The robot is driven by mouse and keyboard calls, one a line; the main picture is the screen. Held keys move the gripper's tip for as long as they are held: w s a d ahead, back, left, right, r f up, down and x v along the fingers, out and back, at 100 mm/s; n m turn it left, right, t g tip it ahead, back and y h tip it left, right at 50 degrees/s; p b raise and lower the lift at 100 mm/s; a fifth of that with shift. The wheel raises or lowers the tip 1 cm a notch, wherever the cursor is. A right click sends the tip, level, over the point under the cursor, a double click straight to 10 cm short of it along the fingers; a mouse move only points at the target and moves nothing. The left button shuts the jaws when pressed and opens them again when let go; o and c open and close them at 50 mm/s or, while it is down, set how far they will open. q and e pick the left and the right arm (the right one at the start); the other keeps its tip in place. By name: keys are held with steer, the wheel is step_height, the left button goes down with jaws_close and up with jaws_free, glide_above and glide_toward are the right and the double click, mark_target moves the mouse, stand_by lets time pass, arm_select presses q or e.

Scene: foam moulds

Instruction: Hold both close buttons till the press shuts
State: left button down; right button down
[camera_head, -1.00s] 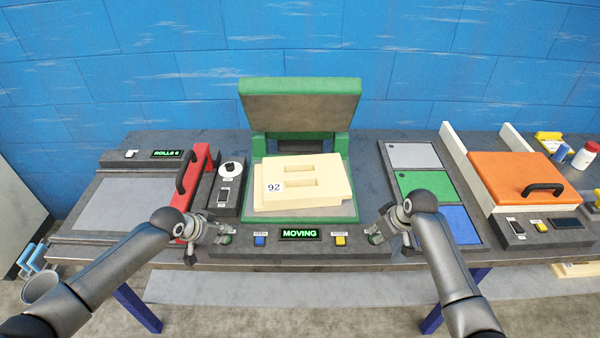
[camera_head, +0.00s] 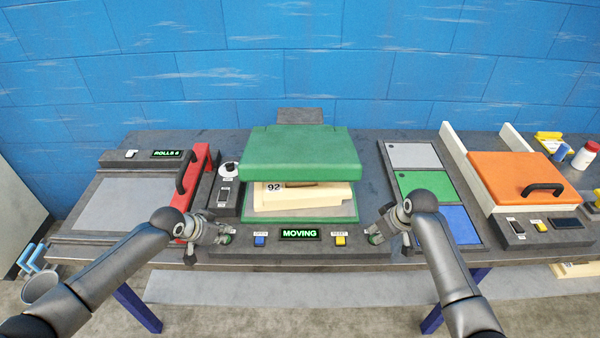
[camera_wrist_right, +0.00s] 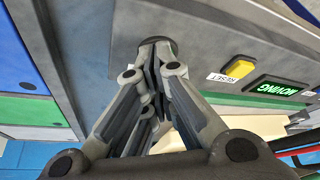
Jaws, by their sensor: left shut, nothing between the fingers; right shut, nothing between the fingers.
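The green press lid (camera_head: 295,152) is tilted partway down over the press base (camera_head: 345,218). A cream foam mould marked 92 (camera_head: 330,196) lies on the base beneath it, partly hidden by the lid. The press display (camera_head: 300,234) reads MOVING. My left gripper (camera_head: 226,238) is shut at the left end of the press's front panel. My right gripper (camera_head: 374,237) is shut at the right end. In the right wrist view its fingertips (camera_wrist_right: 156,50) meet at the panel and cover the spot beneath. Both close buttons are mostly hidden by the fingers.
A blue button (camera_head: 260,240) and a yellow RESET button (camera_head: 340,240) sit between my grippers. A machine with a red bar (camera_head: 200,165) stands left. Coloured pads (camera_head: 425,186) and an orange lid with a black handle (camera_head: 520,178) are right.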

stand_by(0.6)
step_height(320, 180, up, 7)
stand_by(0.7)
arm_select(q)
step_height(320, 180, up, 7)
stand_by(1.0)
